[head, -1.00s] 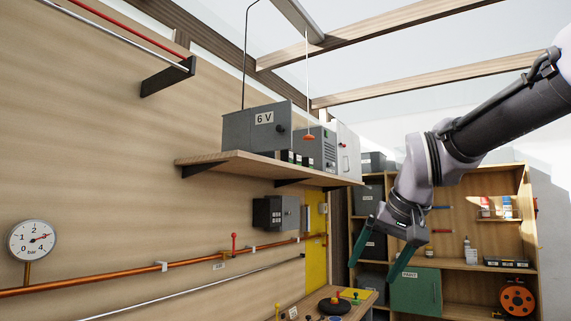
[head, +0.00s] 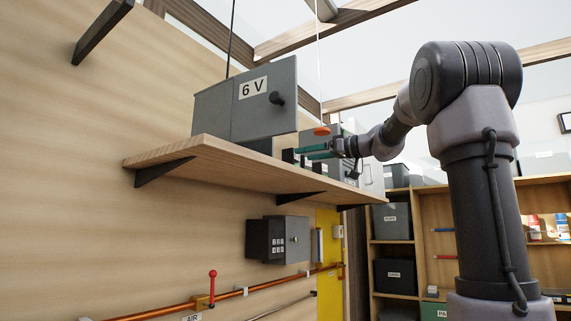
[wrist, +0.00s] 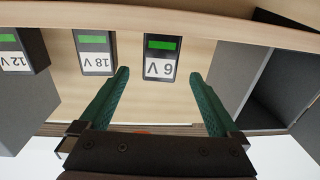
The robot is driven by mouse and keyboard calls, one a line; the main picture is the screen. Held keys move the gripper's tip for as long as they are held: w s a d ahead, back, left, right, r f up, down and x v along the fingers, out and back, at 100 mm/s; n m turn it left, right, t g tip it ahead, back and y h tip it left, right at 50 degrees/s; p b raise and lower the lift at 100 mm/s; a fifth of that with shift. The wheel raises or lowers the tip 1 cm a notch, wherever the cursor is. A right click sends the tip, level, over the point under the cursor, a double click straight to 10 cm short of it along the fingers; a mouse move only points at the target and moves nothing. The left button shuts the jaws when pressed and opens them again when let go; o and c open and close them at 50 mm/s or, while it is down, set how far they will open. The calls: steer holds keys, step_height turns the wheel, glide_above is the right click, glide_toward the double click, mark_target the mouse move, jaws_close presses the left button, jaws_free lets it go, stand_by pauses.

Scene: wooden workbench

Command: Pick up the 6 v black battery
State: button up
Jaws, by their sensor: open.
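The 6 V black battery (wrist: 161,58) is a dark block with a green stripe and a white "6 V" label, upside down in the wrist view. It stands on the wooden shelf. In the head view a black block (head: 288,156) beside the grey cabinet appears to be it, partly hidden. My gripper (wrist: 160,74) is open, its green fingers spread wide to either side of the battery's line. The battery lies just ahead, roughly centred between the fingertips, and nothing is held. The gripper also shows at the shelf in the head view (head: 312,151).
The 18 V battery (wrist: 95,52) and the 12 V battery (wrist: 22,50) stand to the left in the wrist view. A grey cabinet marked 6 V (head: 215,110) stands close on the other side, its dark interior showing. An orange pull handle (head: 322,131) hangs near the gripper.

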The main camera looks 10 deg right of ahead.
mark_target(283, 156)
steer(key=x, duration=1)
steer(key=shift+r, duration=0.2)
jaws_close()
steer(key=shift+d+r, duration=0.1)
